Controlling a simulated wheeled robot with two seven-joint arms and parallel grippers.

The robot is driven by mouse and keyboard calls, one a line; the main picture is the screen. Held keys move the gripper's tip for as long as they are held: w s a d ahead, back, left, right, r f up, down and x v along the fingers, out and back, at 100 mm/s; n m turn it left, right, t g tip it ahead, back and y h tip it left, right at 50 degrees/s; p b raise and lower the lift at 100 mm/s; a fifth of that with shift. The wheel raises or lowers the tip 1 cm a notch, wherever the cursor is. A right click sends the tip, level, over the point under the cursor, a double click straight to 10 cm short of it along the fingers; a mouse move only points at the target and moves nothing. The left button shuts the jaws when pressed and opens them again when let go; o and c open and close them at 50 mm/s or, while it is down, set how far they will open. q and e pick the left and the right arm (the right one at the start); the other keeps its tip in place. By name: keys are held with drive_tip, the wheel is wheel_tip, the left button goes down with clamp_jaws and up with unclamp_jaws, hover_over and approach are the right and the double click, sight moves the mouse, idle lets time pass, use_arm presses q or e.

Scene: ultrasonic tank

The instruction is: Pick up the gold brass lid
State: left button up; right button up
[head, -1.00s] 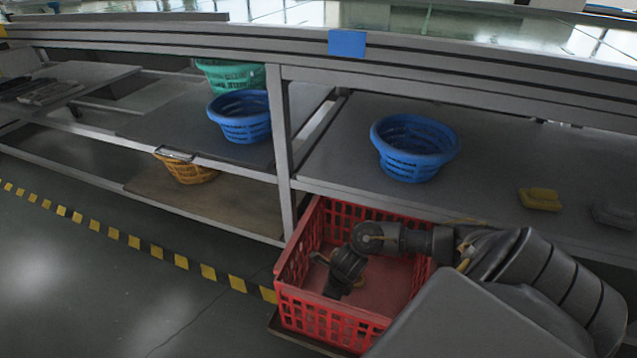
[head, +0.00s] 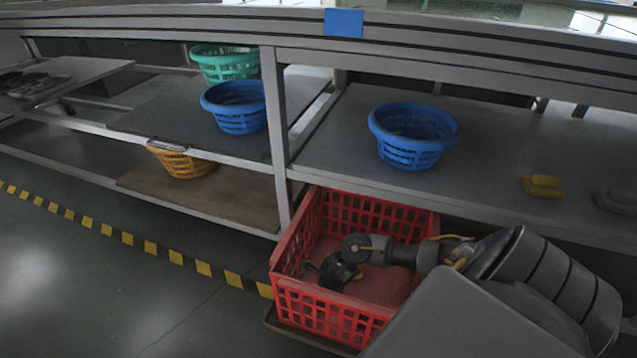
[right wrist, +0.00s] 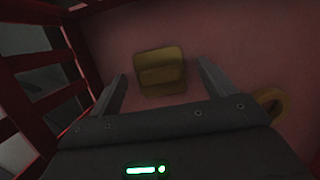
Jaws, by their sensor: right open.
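The gold brass lid (right wrist: 162,58) lies on the floor of the red crate (head: 325,312), seen in the right wrist view as a squarish gold piece with a raised bar. My right gripper (right wrist: 163,76) is open, its two fingers on either side of the lid in that view. Whether the fingers are down at its height I cannot tell. In the head view my right gripper (head: 330,272) reaches down into the crate, and the lid cannot be made out there. My left gripper is not in view.
A second gold, ring-like piece (right wrist: 272,104) lies to the right in the crate, partly hidden by my gripper. The crate's slatted wall (right wrist: 38,85) is close on the left. Above is a shelf with a blue basket (head: 412,137) and a yellow piece (head: 542,186).

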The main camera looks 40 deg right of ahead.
drive_tip(key=c, duration=1.3)
